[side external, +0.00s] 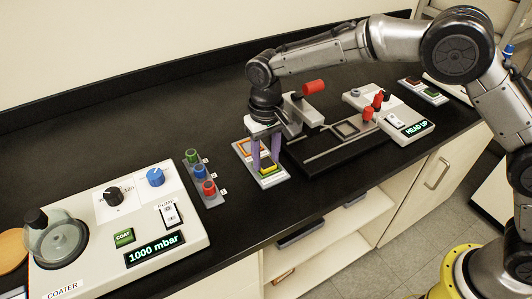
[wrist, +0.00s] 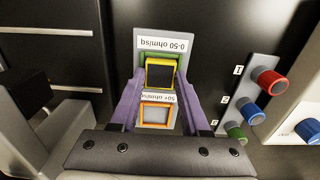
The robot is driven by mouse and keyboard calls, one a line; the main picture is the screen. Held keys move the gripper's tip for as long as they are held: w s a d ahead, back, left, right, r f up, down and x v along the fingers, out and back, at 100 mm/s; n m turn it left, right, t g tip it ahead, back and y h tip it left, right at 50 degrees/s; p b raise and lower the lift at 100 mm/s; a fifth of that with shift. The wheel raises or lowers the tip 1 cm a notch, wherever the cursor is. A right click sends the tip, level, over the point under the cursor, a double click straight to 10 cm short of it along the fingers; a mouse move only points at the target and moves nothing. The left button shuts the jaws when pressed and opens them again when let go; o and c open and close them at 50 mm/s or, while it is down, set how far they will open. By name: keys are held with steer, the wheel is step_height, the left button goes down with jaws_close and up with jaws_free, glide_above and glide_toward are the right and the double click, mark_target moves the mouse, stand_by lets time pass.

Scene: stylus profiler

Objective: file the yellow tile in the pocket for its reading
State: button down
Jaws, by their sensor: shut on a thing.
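The yellow tile (wrist: 160,73), dark-faced with a yellow rim, is between the purple fingertips of my gripper (wrist: 160,70). It also shows low between the fingers (side external: 266,153) in the side view as a yellow block (side external: 268,168). My gripper is shut on it. The tile is over or in the green-edged pocket of the filing tray (wrist: 189,45), at the end labelled 0-50 ohm/sq. I cannot tell whether it rests on the pocket floor. The orange-edged pocket (wrist: 157,113), labelled 50+ ohm/sq, looks empty.
The profiler (side external: 330,150) stands right of the tray, its display (side external: 418,129) reading HEAD UP. Left of the tray is a rack (side external: 203,180) of green, blue and red knobs, then the coater (side external: 110,225), showing 1000 mbar. The black bench is clear behind the tray.

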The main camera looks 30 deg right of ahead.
steer(key=shift+c, duration=1.5)
jaws_free()
steer(key=shift+c, duration=0.4)
steer(key=shift+r, duration=0.1)
steer(key=shift+r, duration=3.4)
step_height(320, 180, up, 14)
glide_above(266, 163)
steer(key=shift+f, duration=0.1)
